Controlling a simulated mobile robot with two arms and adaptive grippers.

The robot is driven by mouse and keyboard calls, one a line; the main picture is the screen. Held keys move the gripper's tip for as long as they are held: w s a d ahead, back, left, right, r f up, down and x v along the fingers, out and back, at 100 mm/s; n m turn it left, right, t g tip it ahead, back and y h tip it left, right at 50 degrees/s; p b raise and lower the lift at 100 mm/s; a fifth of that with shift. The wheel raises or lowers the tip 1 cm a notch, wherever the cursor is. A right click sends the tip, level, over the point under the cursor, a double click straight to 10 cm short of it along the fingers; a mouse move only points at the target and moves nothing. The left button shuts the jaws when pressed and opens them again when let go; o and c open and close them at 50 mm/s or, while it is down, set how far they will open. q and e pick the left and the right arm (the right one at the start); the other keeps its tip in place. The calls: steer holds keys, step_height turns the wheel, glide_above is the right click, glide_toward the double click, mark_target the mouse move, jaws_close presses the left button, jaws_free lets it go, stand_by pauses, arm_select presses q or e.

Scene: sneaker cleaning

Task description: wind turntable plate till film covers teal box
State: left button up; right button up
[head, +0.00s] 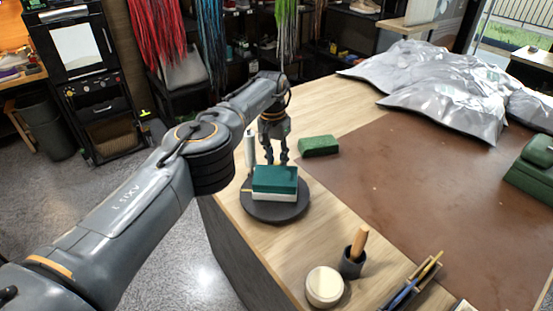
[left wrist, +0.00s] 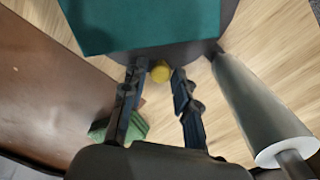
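The teal box (head: 275,179) lies on a white block (head: 274,197) on the dark round turntable plate (head: 262,211). Its top and front look bare. A pale upright roll (head: 249,148) stands at the plate's far left; it also shows in the left wrist view (left wrist: 255,98). My left gripper (head: 277,163) points down at the plate's far edge, behind the teal box. In the left wrist view its fingers (left wrist: 155,70) are apart, with a small yellow knob (left wrist: 160,72) between their tips. I cannot tell whether they touch it. My right gripper is out of view.
A green block (head: 318,146) lies right of the gripper on the wooden table. A brown mat (head: 400,190), silvery bags (head: 440,85) and a green case (head: 535,165) are to the right. A round tin (head: 324,286) and a cup with a wooden handle (head: 353,258) stand near the front.

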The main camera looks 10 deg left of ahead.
arm_select(q)
steer(key=shift+o, duration=0.6)
steer(key=shift+w+a+r, duration=0.1)
steer(key=shift+a+r, duration=0.05)
steer(key=shift+r, duration=1.75)
steer(key=shift+a+r, duration=0.1)
steer(key=shift+r, duration=1.75)
